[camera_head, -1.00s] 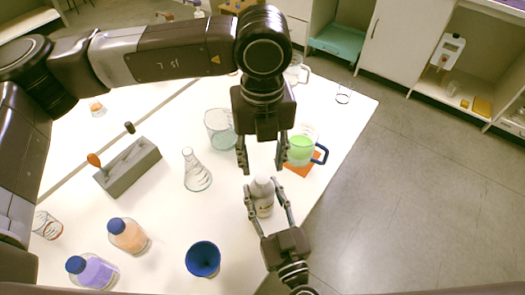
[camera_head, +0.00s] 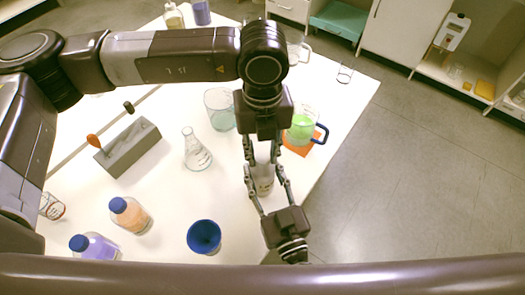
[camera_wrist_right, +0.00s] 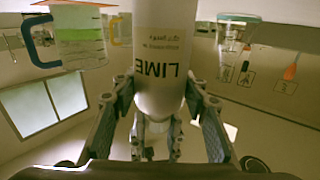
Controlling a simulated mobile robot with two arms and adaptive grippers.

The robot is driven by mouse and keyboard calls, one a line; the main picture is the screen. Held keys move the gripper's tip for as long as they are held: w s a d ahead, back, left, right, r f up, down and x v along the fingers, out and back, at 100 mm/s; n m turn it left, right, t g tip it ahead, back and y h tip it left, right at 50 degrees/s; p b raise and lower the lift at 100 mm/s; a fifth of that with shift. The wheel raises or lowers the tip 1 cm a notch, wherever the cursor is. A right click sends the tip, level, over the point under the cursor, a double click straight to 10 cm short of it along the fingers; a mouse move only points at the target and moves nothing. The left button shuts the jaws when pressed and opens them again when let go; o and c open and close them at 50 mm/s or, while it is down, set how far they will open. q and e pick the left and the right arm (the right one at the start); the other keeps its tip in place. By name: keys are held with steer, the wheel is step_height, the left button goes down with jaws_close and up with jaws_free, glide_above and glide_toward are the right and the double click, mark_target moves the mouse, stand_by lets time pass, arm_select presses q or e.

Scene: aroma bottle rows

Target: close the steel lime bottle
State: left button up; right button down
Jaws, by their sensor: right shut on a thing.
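The lime bottle (camera_head: 263,184) is pale, and its LIME label reads upside down in the right wrist view (camera_wrist_right: 162,60). My right gripper (camera_head: 266,170) is shut on the bottle's body from the near side. It holds the bottle close to the table's right edge. My left gripper (camera_head: 262,157) points down from above, its fingers apart around the bottle's top. Its fingers also show beside the bottle's neck in the right wrist view (camera_wrist_right: 156,145). Whether they touch the bottle is unclear. The top is mostly hidden, and I cannot make out a cap.
A beaker with green liquid (camera_head: 300,130) stands close behind on an orange mat. A clear beaker (camera_head: 220,110) and a flask (camera_head: 196,152) stand to the left. A blue cup (camera_head: 204,237), an orange bottle (camera_head: 132,217) and a purple bottle (camera_head: 95,247) are nearer. A grey rack (camera_head: 130,148) is at left.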

arm_select(q)
jaws_close()
steer(key=m, duration=0.7)
steer(key=shift+m, duration=0.4)
steer(key=m, duration=0.3)
steer(key=shift+m, duration=0.3)
steer(key=m, duration=0.3)
steer(key=shift+m, duration=0.4)
steer(key=m, duration=1)
steer(key=shift+f+m, duration=0.1)
steer(key=shift+m, duration=0.3)
steer(key=m, duration=0.4)
steer(key=shift+m, duration=0.4)
steer(key=o, duration=0.9)
jaws_free()
